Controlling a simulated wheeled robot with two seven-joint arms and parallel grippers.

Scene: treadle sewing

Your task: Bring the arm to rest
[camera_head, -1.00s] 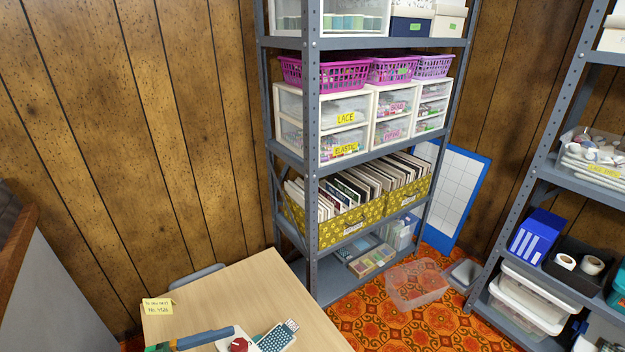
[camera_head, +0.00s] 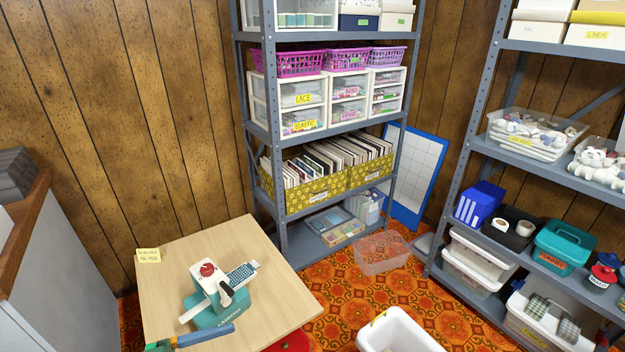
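Neither of my grippers shows in the head view, and no part of my arms can be made out. A light wooden table (camera_head: 265,262) stands at the lower left. A teal and white hand-operated device (camera_head: 212,298) with a red knob and a dark handle stands upright on it. A patterned grey-blue piece (camera_head: 242,272) sits at the device's right side. A blue bar-shaped object (camera_head: 205,335) lies at the table's near edge, partly cut off by the frame. A yellow note (camera_head: 148,255) is at the table's far left corner.
A grey metal shelf (camera_head: 272,130) with drawers and baskets stands behind the table. A second shelf (camera_head: 470,165) with bins stands at the right. A clear bin (camera_head: 382,253) and a white bin (camera_head: 398,335) are on the patterned floor. A grey panel (camera_head: 45,265) borders the left.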

